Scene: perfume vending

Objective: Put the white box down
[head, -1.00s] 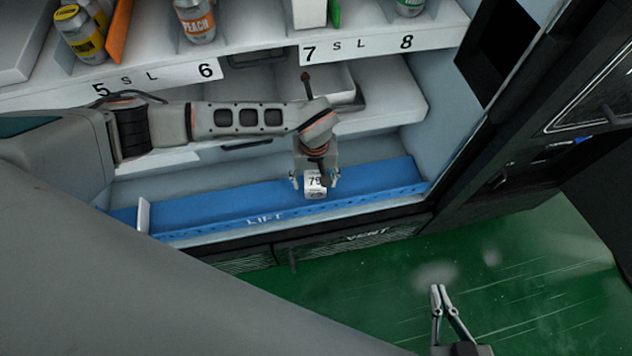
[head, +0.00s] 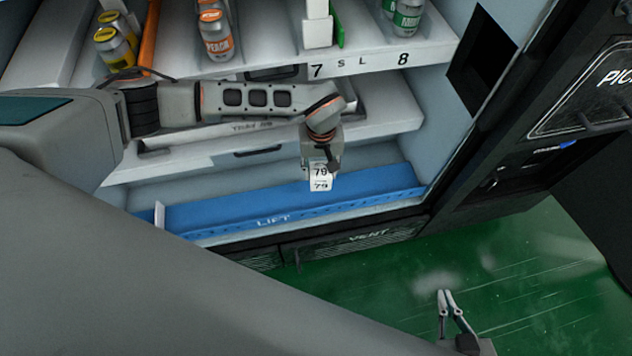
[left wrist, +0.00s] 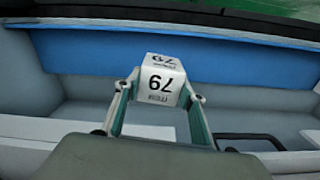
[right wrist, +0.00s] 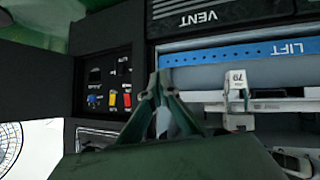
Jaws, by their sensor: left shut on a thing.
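The white box (head: 320,178), marked 79, is held by my left gripper (head: 322,166) in front of the lower part of the vending machine. It appears just over the blue strip marked LIFT (head: 370,193); I cannot tell whether it touches anything. In the left wrist view the box (left wrist: 162,80) sits between the two fingertips, with its printing upside down. The right wrist view also shows the box (right wrist: 238,80). My right gripper (head: 445,293) is empty, its fingertips together, over the green floor; its fingers also show in the right wrist view (right wrist: 158,85).
A shelf (head: 430,52) with cans and numbered labels runs above my left arm. A white lower shelf (head: 385,125) lies behind the gripper. The black vent panel (head: 350,240) and dark machine side (head: 530,150) border the bay.

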